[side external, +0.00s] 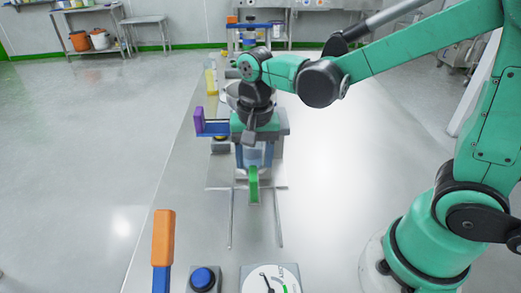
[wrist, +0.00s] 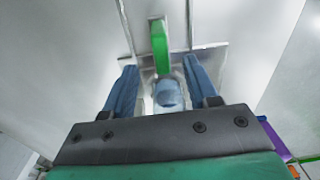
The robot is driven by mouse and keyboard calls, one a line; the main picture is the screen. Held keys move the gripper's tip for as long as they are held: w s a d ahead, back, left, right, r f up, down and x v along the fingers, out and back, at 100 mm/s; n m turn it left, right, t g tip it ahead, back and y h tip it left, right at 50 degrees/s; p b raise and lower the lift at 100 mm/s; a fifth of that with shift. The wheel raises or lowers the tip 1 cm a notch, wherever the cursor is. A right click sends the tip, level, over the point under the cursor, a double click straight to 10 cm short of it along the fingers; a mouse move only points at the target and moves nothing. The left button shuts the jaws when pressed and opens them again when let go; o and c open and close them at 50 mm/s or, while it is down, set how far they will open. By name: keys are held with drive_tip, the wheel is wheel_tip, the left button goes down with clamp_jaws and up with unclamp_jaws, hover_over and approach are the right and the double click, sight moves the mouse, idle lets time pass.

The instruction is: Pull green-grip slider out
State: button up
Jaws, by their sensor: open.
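The green grip (side external: 253,186) stands at the near end of a slider on the bench, in front of a pale metal plate (side external: 217,181). Two thin rails (side external: 231,222) run from the plate toward the side camera. My gripper (side external: 254,164) is open, with its blue fingers spread just behind the grip. In the wrist view, the green grip (wrist: 160,48) shows ahead, roughly centred between the fingertips (wrist: 159,68), and neither finger visibly touches it. A blue rounded part (wrist: 168,94) lies between the fingers. My wrist hides much of the slider's body in the side view.
A purple-ended blue lever (side external: 199,120) stands left of my gripper. Nearer the camera are an orange-handled lever (side external: 163,238), a blue button (side external: 203,278) and a round dial (side external: 270,279). The bench (side external: 325,190) is clear to the right.

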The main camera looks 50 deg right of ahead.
sight(254, 173)
drive_tip(key=shift+w+a+f, duration=0.1)
drive_tip(key=shift+a+f, duration=0.05)
drive_tip(key=shift+f, duration=2.9)
clamp_jaws()
